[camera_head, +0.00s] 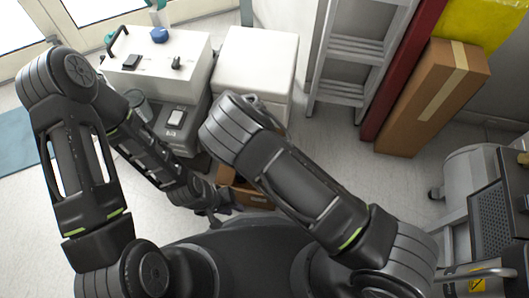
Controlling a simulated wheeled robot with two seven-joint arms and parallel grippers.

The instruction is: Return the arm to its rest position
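My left arm comes in from the left, bends at a raised elbow and reaches down towards the middle. My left gripper (213,207) is at its end, low in front of my base and beside an open cardboard box (246,193). It is small and dark, and I cannot tell whether its fingers are open or shut. My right arm comes in from the lower right with its bent elbow raised near the middle. My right gripper is hidden behind that arm.
White cabinets (254,62) and a grey compressor unit (178,125) stand ahead. A ladder (352,52) and a tall cardboard box (432,98) lean at the back right. Grey machinery (475,190) stands at the right. Floor (385,180) is clear between the ladder and that machinery.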

